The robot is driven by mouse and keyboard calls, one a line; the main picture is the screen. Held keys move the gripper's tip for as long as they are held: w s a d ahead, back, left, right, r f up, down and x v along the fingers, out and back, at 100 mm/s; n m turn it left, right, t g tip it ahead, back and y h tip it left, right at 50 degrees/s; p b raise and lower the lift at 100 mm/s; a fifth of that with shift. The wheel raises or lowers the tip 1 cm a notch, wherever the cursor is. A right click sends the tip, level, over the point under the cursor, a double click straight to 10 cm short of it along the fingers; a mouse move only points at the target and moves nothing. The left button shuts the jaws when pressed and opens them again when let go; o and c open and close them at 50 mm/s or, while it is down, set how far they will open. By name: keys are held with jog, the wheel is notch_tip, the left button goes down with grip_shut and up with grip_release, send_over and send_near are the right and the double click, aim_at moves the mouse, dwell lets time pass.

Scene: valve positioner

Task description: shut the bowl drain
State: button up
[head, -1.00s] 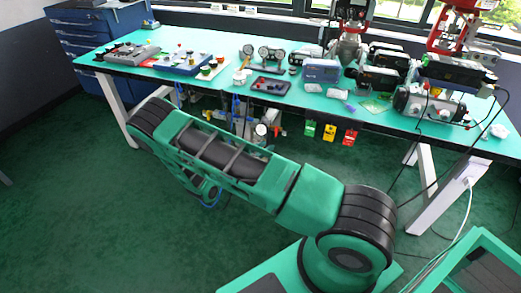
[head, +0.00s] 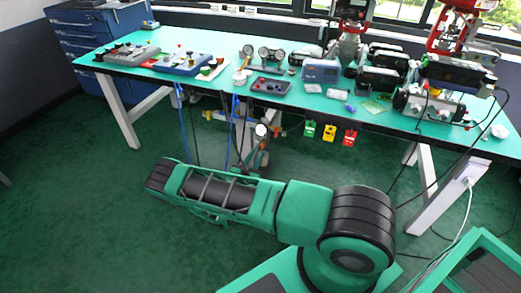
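A small assembly with a round pale gauge (head: 261,130) hangs below the front edge of the bench, with blue and black hoses beside it. Dark and reddish parts show under the gauge, just above my arm. The bowl and its drain are too small or covered to make out, so I cannot tell whether the drain is open or shut. My green and black arm stretches from the lower right to the left, below and in front of this assembly. My gripper does not show.
The green-topped bench (head: 222,86) carries valve positioners, gauges and boxes. Green, yellow and red tags (head: 329,131) hang from its front edge. A white bench leg (head: 447,203) with a cable stands at right. Open green floor (head: 75,215) lies at left.

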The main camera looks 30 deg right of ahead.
aim_at(262, 146)
jog(key=shift+x, duration=2.65)
jog(key=shift+c, duration=0.7)
grip_shut()
